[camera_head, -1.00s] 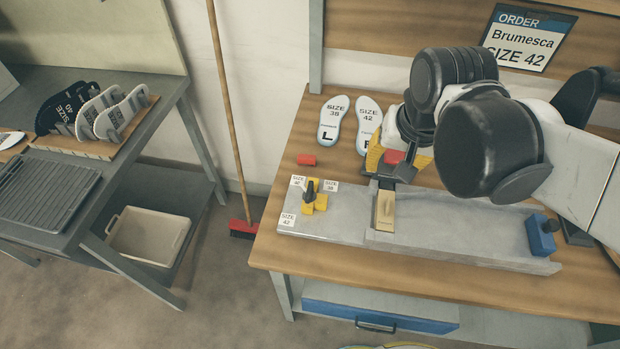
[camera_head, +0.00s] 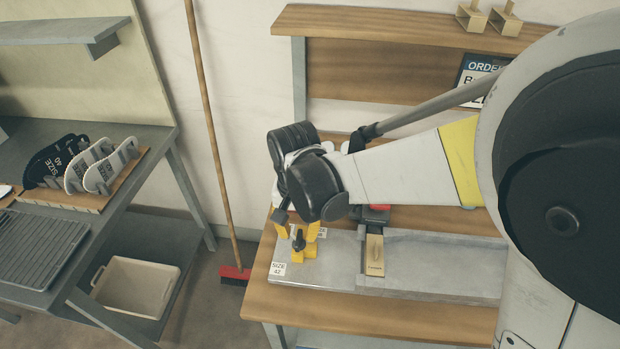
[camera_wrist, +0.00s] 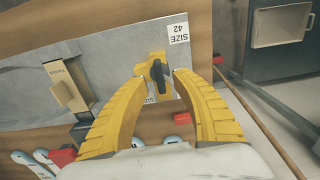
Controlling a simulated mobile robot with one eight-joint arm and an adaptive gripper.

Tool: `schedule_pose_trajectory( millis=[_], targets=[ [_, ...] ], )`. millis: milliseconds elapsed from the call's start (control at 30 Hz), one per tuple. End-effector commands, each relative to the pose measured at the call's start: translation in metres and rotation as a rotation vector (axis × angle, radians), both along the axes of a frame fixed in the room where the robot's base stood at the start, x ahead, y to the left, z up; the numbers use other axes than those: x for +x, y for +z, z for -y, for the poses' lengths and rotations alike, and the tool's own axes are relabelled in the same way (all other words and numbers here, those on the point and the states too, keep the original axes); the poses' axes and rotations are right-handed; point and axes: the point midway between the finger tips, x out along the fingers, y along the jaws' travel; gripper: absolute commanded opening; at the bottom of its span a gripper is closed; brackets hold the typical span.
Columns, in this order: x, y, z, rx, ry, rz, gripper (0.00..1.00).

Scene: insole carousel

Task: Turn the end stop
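The end stop (camera_head: 304,252) is a yellow piece with a black knob at the left end of the grey fixture (camera_head: 330,262). In the wrist view the end stop (camera_wrist: 158,73) lies between the fingertips, its dark knob lengthwise up and down in that picture. My gripper (camera_head: 298,226) is above it with its yellow fingers pointing down. In the wrist view my gripper (camera_wrist: 160,78) is open, one finger on each side of the end stop. I cannot tell whether they touch it. A SIZE 42 label (camera_wrist: 179,33) shows clearly; the other size labels are partly hidden.
A brass-coloured block (camera_head: 374,255) sits on the fixture, with a red part (camera_head: 380,208) behind it. In the wrist view, insoles and a loose red block (camera_wrist: 62,156) lie near the left finger. A broom (camera_head: 212,140) stands left of the bench. My arm covers much of the right side.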

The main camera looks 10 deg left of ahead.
Motion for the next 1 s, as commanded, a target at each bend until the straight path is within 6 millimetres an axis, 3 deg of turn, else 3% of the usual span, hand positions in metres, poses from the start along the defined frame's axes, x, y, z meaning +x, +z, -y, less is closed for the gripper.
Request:
schedule_pose_trajectory(
  millis=[33, 200, 533, 633, 667, 1000],
  targets=[
    [0.0, -0.01, 0.0, 0.0, 0.0, 0.0, 0.32],
    [0.0, -0.026, 0.0, 0.0, 0.0, 0.0, 0.32],
    [0.0, -0.028, 0.0, 0.0, 0.0, 0.0, 0.32],
    [0.0, -0.028, 0.0, 0.0, 0.0, 0.0, 0.04],
    [0.0, -0.028, 0.0, 0.0, 0.0, 0.0, 0.0],
    [0.0, -0.028, 0.0, 0.0, 0.019, 0.0, 0.0]
  ],
)
